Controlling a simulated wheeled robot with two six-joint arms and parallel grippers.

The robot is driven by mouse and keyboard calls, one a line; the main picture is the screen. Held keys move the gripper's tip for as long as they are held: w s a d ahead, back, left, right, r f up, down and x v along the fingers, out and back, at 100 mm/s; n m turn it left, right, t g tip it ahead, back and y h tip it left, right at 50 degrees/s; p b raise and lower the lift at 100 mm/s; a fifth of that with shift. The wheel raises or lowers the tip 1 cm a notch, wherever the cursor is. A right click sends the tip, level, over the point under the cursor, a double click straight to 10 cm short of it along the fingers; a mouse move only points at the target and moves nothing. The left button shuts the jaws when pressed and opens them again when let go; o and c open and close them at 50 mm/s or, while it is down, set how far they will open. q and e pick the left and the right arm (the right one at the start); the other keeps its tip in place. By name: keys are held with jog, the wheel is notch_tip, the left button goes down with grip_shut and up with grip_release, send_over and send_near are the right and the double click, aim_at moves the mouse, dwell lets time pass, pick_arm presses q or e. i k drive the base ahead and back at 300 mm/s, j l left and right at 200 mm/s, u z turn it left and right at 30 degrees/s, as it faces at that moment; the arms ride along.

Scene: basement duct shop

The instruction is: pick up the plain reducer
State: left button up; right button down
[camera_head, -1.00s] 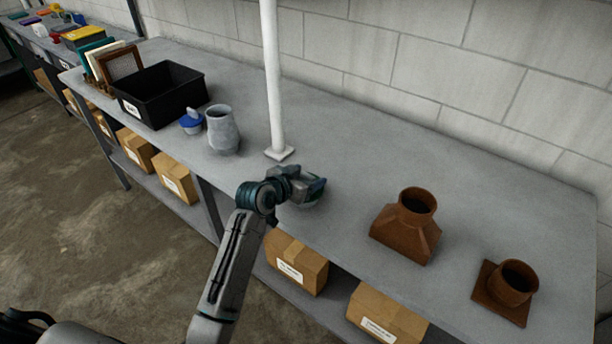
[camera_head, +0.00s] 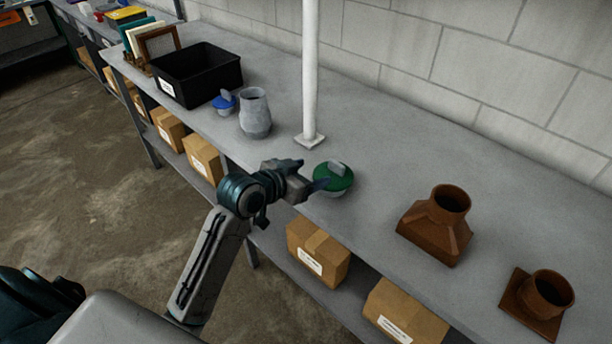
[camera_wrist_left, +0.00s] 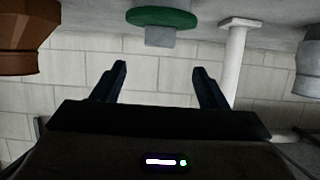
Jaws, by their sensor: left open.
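The plain reducer appears to be the grey, tapered, open-topped piece (camera_head: 255,115), upright on the bench left of the white post. What looks like part of it shows at the right edge of the left wrist view (camera_wrist_left: 309,66). My left gripper (camera_head: 312,177) is open and empty at the bench's front edge, to the right of and nearer than the grey piece. Its two fingers (camera_wrist_left: 160,80) show apart in the left wrist view. A green round piece with a grey tab (camera_head: 334,179) lies just beyond the fingertips; it also shows in the wrist view (camera_wrist_left: 162,18). My right gripper is out of view.
A white post (camera_head: 310,70) stands on the bench (camera_head: 390,155). A blue-topped piece (camera_head: 224,103) and a black bin (camera_head: 198,78) are left of the grey piece. A brown square-to-round piece (camera_head: 437,228) and a brown flanged collar (camera_head: 540,300) stand right.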

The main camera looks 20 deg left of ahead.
aim_at(255, 113)
jog(key=u, duration=1.05)
